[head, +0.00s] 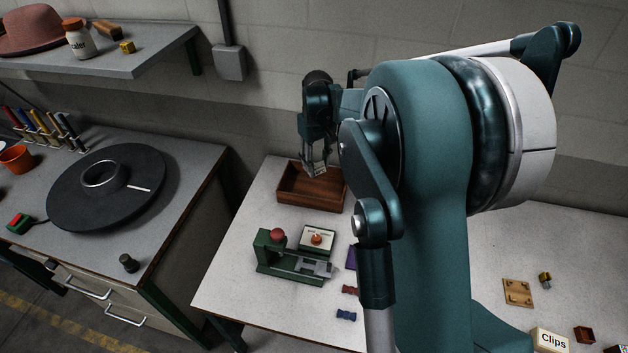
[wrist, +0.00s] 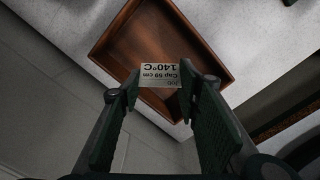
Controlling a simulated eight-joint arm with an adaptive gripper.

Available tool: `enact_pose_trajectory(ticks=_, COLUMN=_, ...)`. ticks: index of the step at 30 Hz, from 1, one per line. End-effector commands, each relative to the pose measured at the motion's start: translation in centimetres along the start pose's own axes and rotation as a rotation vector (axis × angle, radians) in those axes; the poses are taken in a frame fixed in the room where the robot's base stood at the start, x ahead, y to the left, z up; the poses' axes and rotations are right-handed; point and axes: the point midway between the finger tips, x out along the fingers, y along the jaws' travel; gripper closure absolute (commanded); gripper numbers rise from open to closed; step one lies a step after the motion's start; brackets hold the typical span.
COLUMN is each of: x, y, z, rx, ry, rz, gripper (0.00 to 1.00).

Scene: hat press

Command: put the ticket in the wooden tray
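The ticket (wrist: 160,75) is a small pale card with dark print, including "Cap 59 cm" and "140°C". My gripper (wrist: 160,82) is shut on it, with one finger at each side edge of the card. In the head view, my gripper (head: 317,169) points down with the pale ticket (head: 321,170) at its fingertips. The wooden tray (head: 300,196) is a brown open box on the light table. The ticket is over the tray in both views. The tray floor (wrist: 150,40) that shows in the wrist view is bare. The exact height of the ticket above it is hard to tell.
A green press device (head: 290,262) with a red knob stands in front of the tray. Small bow-shaped pieces (head: 346,315) lie near the table edge. A wall is behind the tray. The left bench holds a dark round plate (head: 112,190).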

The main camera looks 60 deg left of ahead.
Motion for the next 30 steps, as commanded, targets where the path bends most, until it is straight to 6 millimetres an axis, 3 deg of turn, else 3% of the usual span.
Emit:
enact_pose_trajectory(ticks=5, x=0.0, y=-0.9, z=-0.5, rx=-0.010, ry=0.000, rz=0.000, gripper=0.70)
enact_pose_trajectory(ticks=17, x=0.2, y=-0.9, z=-0.5, rx=-0.010, ry=0.000, rz=0.000, gripper=0.70)
enact_pose_trajectory(ticks=30, x=5.4, y=-0.9, z=-0.5, rx=-0.010, ry=0.000, rz=0.000, gripper=0.70)
